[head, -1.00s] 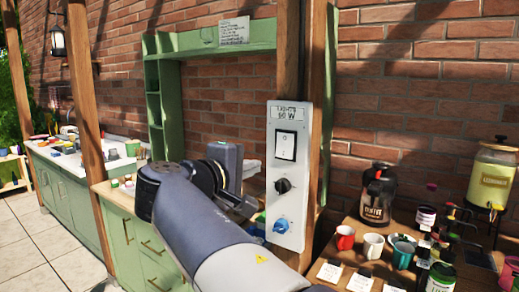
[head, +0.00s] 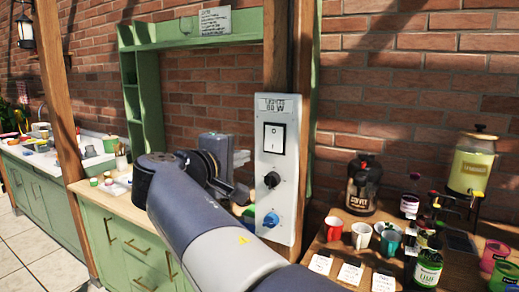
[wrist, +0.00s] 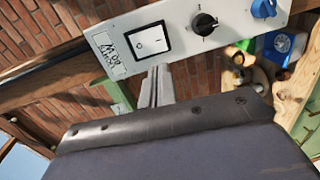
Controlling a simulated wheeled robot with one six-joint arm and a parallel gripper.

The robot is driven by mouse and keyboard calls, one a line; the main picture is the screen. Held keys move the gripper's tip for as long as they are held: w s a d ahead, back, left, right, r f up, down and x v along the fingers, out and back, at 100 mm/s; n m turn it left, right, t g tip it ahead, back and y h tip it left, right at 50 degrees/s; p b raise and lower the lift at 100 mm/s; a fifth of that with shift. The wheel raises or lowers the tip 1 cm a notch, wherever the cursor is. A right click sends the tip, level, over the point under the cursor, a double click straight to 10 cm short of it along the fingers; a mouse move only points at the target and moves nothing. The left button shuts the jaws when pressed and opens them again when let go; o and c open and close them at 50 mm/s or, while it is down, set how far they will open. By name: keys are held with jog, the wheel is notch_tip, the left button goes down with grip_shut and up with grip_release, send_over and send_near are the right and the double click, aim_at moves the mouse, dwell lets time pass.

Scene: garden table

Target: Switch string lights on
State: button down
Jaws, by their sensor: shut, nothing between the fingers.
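A tall light-grey panel (head: 266,205) labelled "LIGHTS 60 W" is mounted on a wooden post. It carries a white rocker switch (head: 274,138) in a black frame, marked 0 at the top and I below; which side is pressed in I cannot tell. The switch also shows in the wrist view (wrist: 149,40). Under it are a black knob (head: 271,180) and a blue knob (head: 271,219). My gripper (wrist: 157,80) is shut and empty, its fingertips near the switch edge in the wrist view; whether they touch the panel I cannot tell. In the head view its fingers are partly hidden.
Right of the panel is a wooden table with mugs (head: 361,235), a coffee jar (head: 363,187), a drink dispenser (head: 473,165) and several bottles. Left is a green cabinet (head: 130,240) with a counter. A brick wall (head: 400,110) stands behind.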

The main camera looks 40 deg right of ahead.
aim_at(272, 148)
jog(key=p+x, duration=0.2)
jog(key=x, duration=0.9)
jog(key=shift+w+d, duration=0.1)
jog(key=shift+d, duration=0.2)
jog(key=shift+f, duration=0.15)
jog(key=shift+w+d+f+b, duration=0.1)
jog(key=shift+d+f+b, duration=0.15)
jog(key=shift+b, duration=0.9)
jog(key=shift+r+p, duration=0.3)
jog(key=shift+a+f, duration=0.1)
jog(key=shift+a, duration=0.05)
